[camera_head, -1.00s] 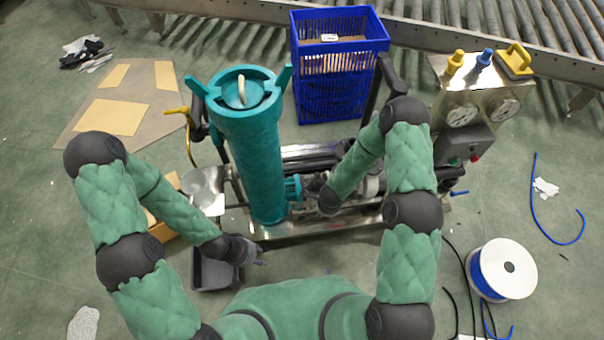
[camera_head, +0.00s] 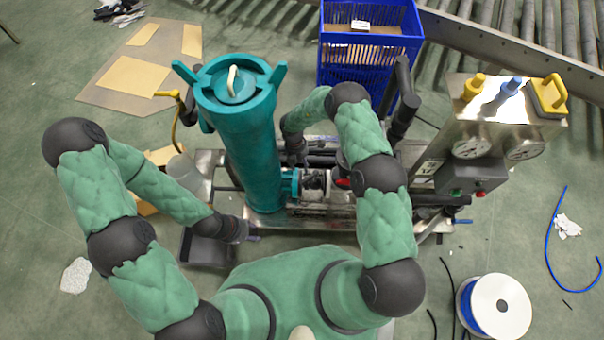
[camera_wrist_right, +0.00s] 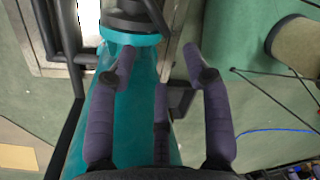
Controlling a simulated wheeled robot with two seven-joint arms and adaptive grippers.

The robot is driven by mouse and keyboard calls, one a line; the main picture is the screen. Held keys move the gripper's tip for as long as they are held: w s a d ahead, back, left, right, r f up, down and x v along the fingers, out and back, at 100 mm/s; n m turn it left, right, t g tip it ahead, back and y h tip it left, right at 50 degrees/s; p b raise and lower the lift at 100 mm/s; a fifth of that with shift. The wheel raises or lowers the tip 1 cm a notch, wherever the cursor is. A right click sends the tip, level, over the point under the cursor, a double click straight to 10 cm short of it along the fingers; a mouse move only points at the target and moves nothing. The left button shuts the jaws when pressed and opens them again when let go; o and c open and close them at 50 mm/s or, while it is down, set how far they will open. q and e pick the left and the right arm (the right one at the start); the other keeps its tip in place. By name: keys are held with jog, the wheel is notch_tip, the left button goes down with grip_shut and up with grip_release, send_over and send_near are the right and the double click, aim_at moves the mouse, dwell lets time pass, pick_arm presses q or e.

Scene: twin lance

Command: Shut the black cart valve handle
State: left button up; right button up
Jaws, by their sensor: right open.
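On the wheeled cart (camera_head: 235,222), a tall teal cylinder (camera_head: 250,150) stands upright, with a row of valve and pipe parts (camera_head: 315,185) to its right. I cannot single out the black valve handle for sure; dark fittings (camera_wrist_right: 128,18) show beyond a teal collar at the top of the right wrist view. My right gripper (camera_head: 297,158) is beside the cylinder, partly hidden by my forearm. In the wrist view its fingers (camera_wrist_right: 150,62) are spread and empty, above a teal surface (camera_wrist_right: 135,110). My left gripper (camera_head: 252,238) hangs over a grey bin; its finger opening is unclear.
A blue crate (camera_head: 370,50) stands behind the cart. A thick black upright bar (camera_head: 400,115) and a gauge box (camera_head: 500,130) are on the right. A yellow lever (camera_head: 168,95) is left of the cylinder.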

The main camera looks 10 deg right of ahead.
notch_tip(320, 180, down, 10)
jog(key=s+b, duration=0.1)
jog(key=b, duration=0.3)
jog(key=shift+s+d+f, duration=0.25)
jog(key=shift+s, duration=0.1)
grip_shut()
